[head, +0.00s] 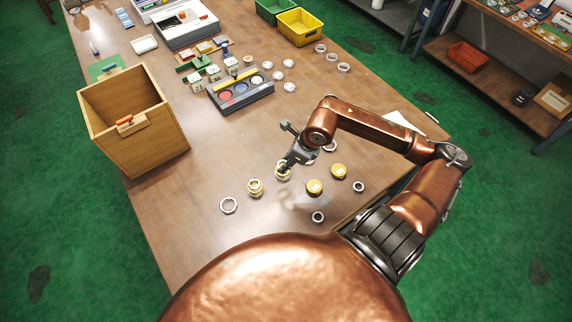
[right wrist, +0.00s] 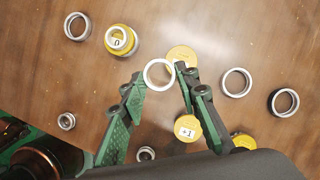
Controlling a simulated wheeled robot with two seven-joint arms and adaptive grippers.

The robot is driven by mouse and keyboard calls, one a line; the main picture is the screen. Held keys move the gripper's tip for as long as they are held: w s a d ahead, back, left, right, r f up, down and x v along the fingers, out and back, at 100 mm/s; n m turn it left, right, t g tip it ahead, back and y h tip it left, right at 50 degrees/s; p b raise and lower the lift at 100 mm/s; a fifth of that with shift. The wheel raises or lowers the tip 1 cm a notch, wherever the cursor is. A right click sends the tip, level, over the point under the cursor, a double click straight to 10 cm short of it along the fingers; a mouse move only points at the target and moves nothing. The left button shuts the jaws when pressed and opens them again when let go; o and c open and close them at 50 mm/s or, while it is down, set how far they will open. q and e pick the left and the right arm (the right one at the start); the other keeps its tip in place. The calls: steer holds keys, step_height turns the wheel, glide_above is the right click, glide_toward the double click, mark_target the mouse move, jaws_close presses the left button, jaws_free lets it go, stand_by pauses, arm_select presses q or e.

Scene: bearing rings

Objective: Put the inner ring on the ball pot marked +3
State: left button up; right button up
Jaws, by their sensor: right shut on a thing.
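My right gripper (head: 284,166) holds a silver ring (right wrist: 147,80) between its fingertips (right wrist: 160,76). In the right wrist view the ring hangs beside and partly over a yellow ball pot (right wrist: 184,54), whose mark I cannot read. I cannot tell the height of the ring above it. Another pot marked 0 (right wrist: 117,34) has a silver ring on it; it also shows in the head view (head: 255,187). A pot marked +1 (right wrist: 187,122) stands near the right finger. A further yellow pot (right wrist: 244,142) is partly hidden. No +3 mark is legible. My left gripper is not in view.
Loose rings lie around: a large one (head: 229,205) at left, small ones (head: 318,217) (head: 358,187) at front right, and two (right wrist: 237,82) (right wrist: 284,102) beyond the right finger. A wooden box (head: 140,130) and a grey tray (head: 240,94) stand farther back.

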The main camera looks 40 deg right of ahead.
steer(key=w+f, duration=0.1)
steer(key=d+f, duration=0.1)
steer(key=f, duration=0.1)
steer(key=w+d+f, duration=0.1)
steer(key=shift+w+f, duration=0.2)
steer(key=shift+w, duration=0.1)
steer(key=shift+w+d+f, duration=0.1)
steer(key=shift+f, duration=0.85)
steer(key=shift+w+d+f, duration=0.1)
steer(key=shift+f, duration=0.8)
steer(key=o, duration=1.1)
steer(key=shift+o, duration=0.2)
steer(key=v, duration=1.2)
steer(key=shift+d, duration=0.1)
